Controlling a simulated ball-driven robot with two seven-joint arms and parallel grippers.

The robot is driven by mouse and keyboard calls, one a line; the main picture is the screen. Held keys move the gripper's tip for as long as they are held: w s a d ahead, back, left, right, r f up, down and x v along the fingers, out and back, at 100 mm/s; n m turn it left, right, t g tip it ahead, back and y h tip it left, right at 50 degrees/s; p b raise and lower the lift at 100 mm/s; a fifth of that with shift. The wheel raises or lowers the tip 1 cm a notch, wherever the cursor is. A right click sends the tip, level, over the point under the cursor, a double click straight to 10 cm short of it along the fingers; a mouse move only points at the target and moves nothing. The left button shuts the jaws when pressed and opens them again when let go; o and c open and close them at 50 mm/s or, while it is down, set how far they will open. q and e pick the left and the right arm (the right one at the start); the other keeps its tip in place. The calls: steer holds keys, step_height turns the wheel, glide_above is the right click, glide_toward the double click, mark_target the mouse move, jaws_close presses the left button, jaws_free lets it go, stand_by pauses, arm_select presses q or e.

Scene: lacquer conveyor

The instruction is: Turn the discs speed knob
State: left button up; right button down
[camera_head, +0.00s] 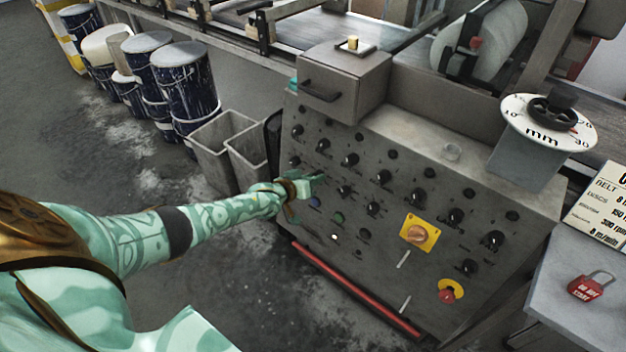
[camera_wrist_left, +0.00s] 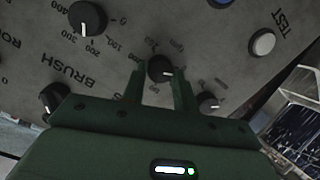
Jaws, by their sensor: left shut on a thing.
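My left gripper (camera_head: 310,183) reaches in from the left to the lower left part of the grey control panel (camera_head: 400,155). In the left wrist view its two green fingers (camera_wrist_left: 160,84) stand either side of a small black knob (camera_wrist_left: 160,68) with a white pointer mark, and the gripper is shut on it. The knob's label is too small to read, so I cannot tell whether it is the discs speed knob. In the head view the gripper hides this knob. A larger black knob (camera_wrist_left: 88,18) with a number scale sits nearby. My right gripper is not in view.
Other black knobs (camera_head: 384,177) surround the hand. Grey bins (camera_head: 215,150) and paint drums (camera_head: 182,80) stand left of the panel. A red padlock (camera_head: 590,286) lies at far right.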

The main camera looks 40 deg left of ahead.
arm_select(q)
steer(key=shift+a+f+n+h+b, duration=0.1)
steer(key=shift+n+h+b, duration=0.2)
steer(key=shift+n, duration=0.6)
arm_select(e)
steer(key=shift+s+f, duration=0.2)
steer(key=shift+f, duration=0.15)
arm_select(q)
steer(key=o, duration=1)
steer(key=shift+s, duration=0.1)
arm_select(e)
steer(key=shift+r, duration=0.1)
arm_select(q)
steer(key=p+v, duration=0.9)
steer(key=v, duration=0.7)
steer(key=shift+s, duration=0.1)
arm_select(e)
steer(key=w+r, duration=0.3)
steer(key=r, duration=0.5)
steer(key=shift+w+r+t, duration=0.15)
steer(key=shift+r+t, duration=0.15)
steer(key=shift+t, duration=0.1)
